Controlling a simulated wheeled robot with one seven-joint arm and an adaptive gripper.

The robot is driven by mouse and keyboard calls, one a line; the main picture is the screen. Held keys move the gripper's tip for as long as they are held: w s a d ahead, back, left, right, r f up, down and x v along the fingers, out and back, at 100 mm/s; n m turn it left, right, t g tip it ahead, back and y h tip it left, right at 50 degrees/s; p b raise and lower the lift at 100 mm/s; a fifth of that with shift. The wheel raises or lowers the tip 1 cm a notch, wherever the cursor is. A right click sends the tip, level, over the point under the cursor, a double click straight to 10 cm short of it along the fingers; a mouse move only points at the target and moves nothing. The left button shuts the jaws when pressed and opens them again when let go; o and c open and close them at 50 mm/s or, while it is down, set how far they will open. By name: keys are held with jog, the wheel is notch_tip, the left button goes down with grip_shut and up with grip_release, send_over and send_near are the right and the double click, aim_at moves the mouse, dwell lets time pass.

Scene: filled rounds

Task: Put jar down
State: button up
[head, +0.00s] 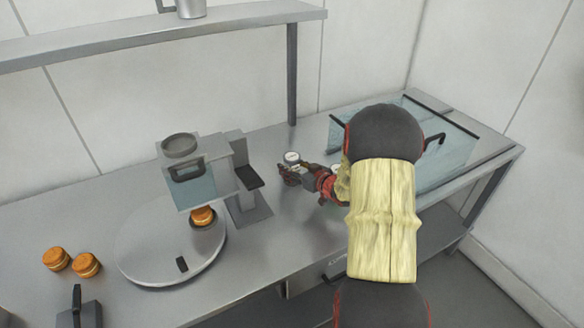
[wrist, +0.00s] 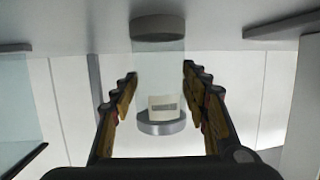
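A small jar (head: 292,157) with a pale round top shows at the tip of my gripper (head: 289,173) in the head view, over the back of the steel counter. In the wrist view, which looks upside down, the clear jar (wrist: 160,75) has a grey disc at each end and a pale label. Its dark end appears to rest on the counter. My gripper (wrist: 159,75) has its fingers spread on both sides of the jar, with gaps visible beside it. My gripper hides part of the jar in the head view.
A glass case (head: 455,150) stands to the right of my arm. A grey press-like machine (head: 245,178) and a round plate (head: 150,250) with an orange-brown round (head: 202,216) are to the left. More rounds (head: 72,262) lie further left. A shelf (head: 170,38) runs above.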

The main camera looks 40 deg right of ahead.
aim_at(297, 169)
jog(key=shift+o, duration=0.4)
jog(key=shift+r, duration=0.25)
jog(key=p+v, duration=0.2)
jog(key=v, duration=0.5)
jog(key=shift+s, duration=0.2)
